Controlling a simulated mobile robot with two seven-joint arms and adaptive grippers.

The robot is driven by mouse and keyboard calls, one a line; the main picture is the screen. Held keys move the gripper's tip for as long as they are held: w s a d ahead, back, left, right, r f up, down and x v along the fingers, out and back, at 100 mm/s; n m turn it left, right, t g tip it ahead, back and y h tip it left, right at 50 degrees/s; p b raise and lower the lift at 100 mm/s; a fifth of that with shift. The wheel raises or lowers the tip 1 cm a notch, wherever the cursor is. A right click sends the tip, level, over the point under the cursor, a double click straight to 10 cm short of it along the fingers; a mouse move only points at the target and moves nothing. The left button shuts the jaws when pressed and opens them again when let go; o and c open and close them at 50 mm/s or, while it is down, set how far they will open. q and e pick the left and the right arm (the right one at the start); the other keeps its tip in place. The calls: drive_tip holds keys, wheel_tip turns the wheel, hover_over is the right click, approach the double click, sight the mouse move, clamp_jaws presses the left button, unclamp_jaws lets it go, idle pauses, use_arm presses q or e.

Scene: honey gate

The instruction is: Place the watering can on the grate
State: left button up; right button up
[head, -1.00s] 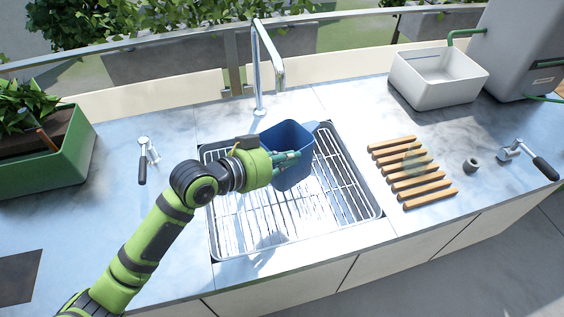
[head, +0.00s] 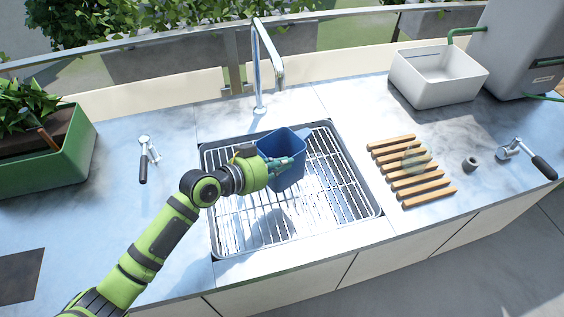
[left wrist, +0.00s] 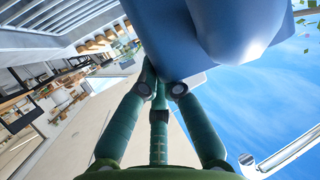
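The blue watering can (head: 283,147) is over the metal wire grate (head: 340,205) set in the counter, toward its back half. It is roughly upright, its open top facing up; I cannot tell if its base touches the bars. My left gripper (head: 288,166) reaches in from the left, its green fingers shut at the can's near side. In the left wrist view the blue can (left wrist: 215,25) fills the top, and the fingers (left wrist: 160,88) converge at its underside or handle; the exact grip point is hidden. My right gripper is not in view.
A chrome faucet (head: 260,75) stands just behind the grate. Wooden slats (head: 418,187) lie to its right, with a white bin (head: 438,78) behind them. A green planter (head: 62,160) stands at the left. The grate's front and right parts are clear.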

use_arm(q)
drive_tip(key=o, duration=0.4)
drive_tip(key=shift+b+v, duration=1.05)
drive_tip(key=shift+v, duration=5.05)
drive_tip(key=shift+w+r, duration=0.1)
drive_tip(key=shift+w, duration=0.05)
